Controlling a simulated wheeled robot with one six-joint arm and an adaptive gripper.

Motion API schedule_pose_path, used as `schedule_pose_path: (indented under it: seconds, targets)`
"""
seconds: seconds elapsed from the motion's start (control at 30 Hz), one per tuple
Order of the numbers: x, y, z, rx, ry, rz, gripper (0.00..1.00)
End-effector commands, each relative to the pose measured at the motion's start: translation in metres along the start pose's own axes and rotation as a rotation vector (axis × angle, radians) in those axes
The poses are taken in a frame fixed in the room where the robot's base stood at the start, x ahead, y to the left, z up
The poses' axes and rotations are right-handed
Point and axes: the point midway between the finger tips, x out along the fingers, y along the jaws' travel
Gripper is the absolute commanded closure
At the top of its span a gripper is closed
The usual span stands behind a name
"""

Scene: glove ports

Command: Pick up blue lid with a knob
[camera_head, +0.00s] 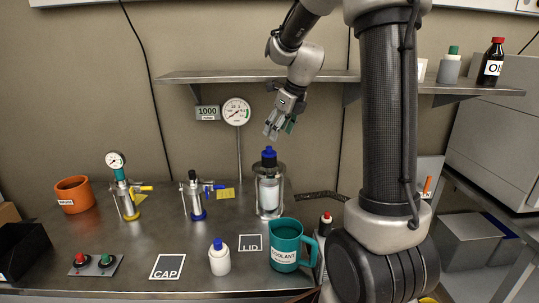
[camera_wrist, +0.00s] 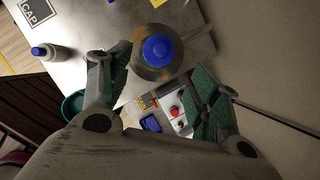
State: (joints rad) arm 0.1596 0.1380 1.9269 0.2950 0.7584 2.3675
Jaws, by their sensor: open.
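The blue lid with a knob (camera_head: 269,158) sits on top of a clear jar with white contents (camera_head: 269,192), which stands upright at the middle of the metal table. In the wrist view the lid (camera_wrist: 158,50) is a round blue disc with a raised knob, at the upper middle. My gripper (camera_head: 281,128) hangs above the lid, apart from it and slightly to its right in the head view. It is open and empty. In the wrist view its green-padded fingers (camera_wrist: 162,85) are spread wide, with the lid just beyond the gap between them.
A teal coolant jug (camera_head: 286,244), a white bottle with a blue cap (camera_head: 219,260) and the LID marker (camera_head: 252,243) stand in front of the jar. A gauge (camera_head: 237,112) rises behind left. A wall shelf (camera_head: 215,76) runs behind my gripper.

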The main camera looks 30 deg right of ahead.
Motion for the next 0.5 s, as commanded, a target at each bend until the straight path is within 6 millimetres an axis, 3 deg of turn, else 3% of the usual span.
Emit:
schedule_pose_path:
  seconds: [0.13,0.5]
  targets:
    - [0.006,0.0,0.0,0.044,0.001,0.001,0.38]
    - [0.047,0.002,0.005,0.044,0.004,0.002,0.38]
